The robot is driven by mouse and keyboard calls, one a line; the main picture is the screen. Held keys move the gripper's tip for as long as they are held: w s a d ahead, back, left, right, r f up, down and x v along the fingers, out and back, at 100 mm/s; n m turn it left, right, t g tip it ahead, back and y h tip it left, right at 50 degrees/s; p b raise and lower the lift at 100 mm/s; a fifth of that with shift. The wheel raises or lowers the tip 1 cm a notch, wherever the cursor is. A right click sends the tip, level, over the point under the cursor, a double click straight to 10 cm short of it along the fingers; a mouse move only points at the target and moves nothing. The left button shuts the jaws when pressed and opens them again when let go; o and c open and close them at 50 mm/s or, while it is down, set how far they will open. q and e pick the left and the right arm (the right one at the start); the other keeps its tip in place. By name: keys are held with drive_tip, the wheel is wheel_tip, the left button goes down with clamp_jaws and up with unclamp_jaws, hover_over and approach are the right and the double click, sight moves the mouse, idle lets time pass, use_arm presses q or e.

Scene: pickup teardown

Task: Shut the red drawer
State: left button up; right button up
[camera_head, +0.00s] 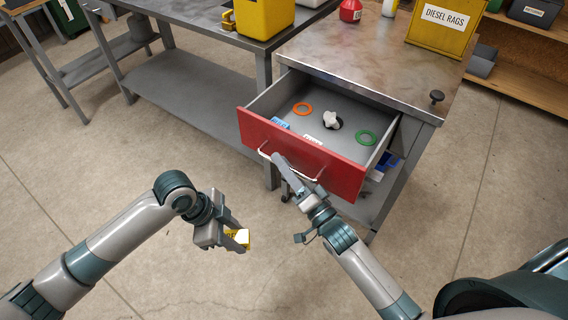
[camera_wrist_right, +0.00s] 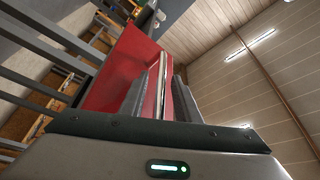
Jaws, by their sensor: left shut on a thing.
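The red drawer (camera_head: 300,150) stands pulled well out of the grey metal bench, with a pale bar handle (camera_head: 318,178) across its front. My right gripper (camera_head: 281,176) is at the left part of this handle. In the right wrist view the fingers (camera_wrist_right: 158,95) are apart, with the handle bar (camera_wrist_right: 157,70) between them and the red front (camera_wrist_right: 118,70) beyond. I cannot tell whether a finger touches the bar.
In the drawer lie an orange ring (camera_head: 302,108), a green ring (camera_head: 367,138), a white star-shaped knob (camera_head: 331,118) and a blue item (camera_head: 281,123). A yellow "DIESEL RAGS" box (camera_head: 440,40) stands on the bench top (camera_head: 375,55). The floor in front is clear.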

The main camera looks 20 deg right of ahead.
sight(331, 117)
clamp_jaws()
